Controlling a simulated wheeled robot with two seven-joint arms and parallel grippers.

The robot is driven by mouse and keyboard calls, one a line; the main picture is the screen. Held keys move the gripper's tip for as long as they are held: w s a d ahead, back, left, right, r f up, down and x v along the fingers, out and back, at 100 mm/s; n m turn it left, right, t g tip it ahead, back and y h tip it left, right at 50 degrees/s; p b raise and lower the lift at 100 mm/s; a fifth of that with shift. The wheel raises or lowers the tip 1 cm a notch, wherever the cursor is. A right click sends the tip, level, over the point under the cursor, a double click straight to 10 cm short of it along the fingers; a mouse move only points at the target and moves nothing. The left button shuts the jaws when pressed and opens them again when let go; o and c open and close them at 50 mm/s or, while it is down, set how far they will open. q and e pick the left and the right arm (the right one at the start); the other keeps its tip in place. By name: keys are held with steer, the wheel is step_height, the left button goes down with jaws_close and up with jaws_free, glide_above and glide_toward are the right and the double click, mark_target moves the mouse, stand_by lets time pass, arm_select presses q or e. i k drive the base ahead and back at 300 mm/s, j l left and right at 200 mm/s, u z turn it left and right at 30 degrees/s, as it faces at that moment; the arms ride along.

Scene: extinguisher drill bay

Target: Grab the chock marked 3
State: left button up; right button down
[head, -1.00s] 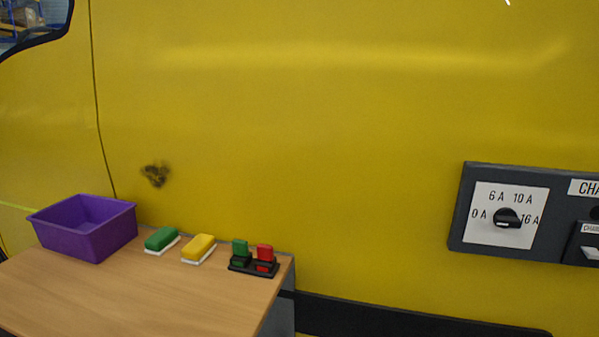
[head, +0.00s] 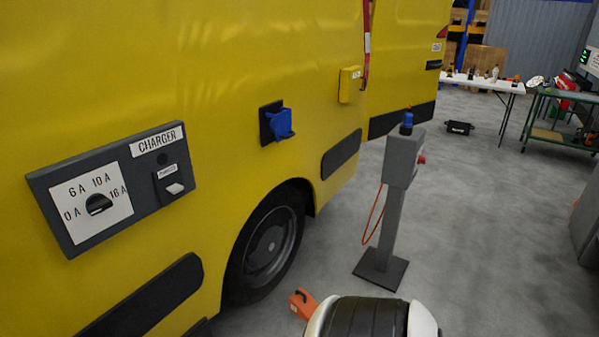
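An orange block (head: 302,304), which looks like a wheel chock, lies on the floor at the bottom of the head view, just right of the van's wheel (head: 268,245). It is partly cut off by a rounded black and white part in front of it, which seems to be mine. It has a dark spot or slot near its top. I cannot read a number on it. No other chock shows. Neither of my grippers is in view.
A grey post with a control box (head: 404,160) stands on a dark base plate, with an orange cable. The yellow van (head: 230,60) fills the left, with a charger panel (head: 110,185). A white table (head: 485,83) and green cart (head: 560,120) stand far back. Grey floor right of the post is clear.

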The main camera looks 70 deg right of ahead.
mark_target(301, 302)
steer(key=z, duration=2.3)
steer(key=i+l+u, duration=0.1)
steer(key=u, duration=0.65)
steer(key=i+l+u, duration=0.4)
steer(key=l, duration=0.25)
steer(key=l+u, duration=0.2)
steer(key=l, duration=0.15)
steer(key=i+l+u, duration=0.2)
steer(key=l, duration=0.15)
steer(key=l+u, duration=0.2)
steer(key=l, duration=0.2)
